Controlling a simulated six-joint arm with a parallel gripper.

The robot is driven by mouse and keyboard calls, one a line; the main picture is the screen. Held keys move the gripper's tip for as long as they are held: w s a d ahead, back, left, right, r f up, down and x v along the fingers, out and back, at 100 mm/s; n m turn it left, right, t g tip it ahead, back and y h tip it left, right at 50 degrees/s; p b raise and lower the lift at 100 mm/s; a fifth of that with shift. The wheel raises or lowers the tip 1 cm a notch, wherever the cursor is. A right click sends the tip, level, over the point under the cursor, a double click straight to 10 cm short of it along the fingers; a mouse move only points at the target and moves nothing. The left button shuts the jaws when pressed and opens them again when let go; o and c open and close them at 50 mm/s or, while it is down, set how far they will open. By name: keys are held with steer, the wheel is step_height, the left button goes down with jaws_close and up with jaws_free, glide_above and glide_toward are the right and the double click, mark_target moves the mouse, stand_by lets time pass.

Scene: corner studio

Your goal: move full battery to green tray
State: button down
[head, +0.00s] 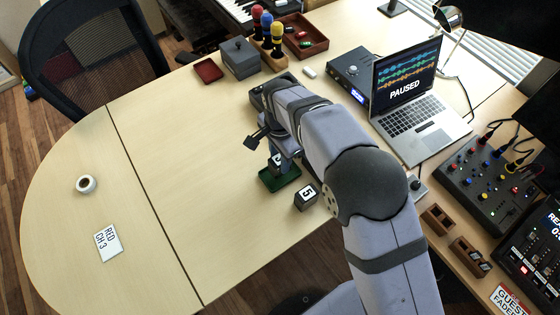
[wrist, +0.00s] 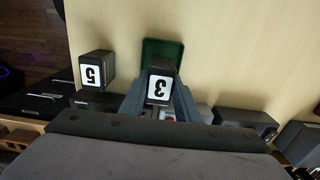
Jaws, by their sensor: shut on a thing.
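My gripper (head: 277,158) is shut on a dark battery (wrist: 160,84) with a white label reading 3. In the wrist view the battery sits between the two grey fingers. The green tray (head: 281,184) lies on the table right below the gripper in the head view. It also shows just behind the held battery in the wrist view (wrist: 173,47). I cannot tell whether the battery touches the tray floor. A second dark battery, labelled 5 (head: 306,197), stands on the table beside the tray; it also shows at left in the wrist view (wrist: 95,70).
A laptop (head: 421,118) and a grey box with a knob (head: 352,68) stand to the right. A red tray (head: 208,70), a lidded grey box (head: 240,58) and a red crate (head: 311,47) are at the back. A cup (head: 86,184) and a card (head: 108,243) lie left, with clear table between.

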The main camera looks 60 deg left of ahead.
steer(key=shift+f, duration=1.2)
steer(key=shift+f, duration=0.15)
steer(key=c, duration=1.3)
jaws_free()
steer(key=shift+c, duration=0.2)
step_height(320, 180, up, 12)
steer(key=shift+r+b, duration=0.15)
steer(key=shift+b, duration=0.95)
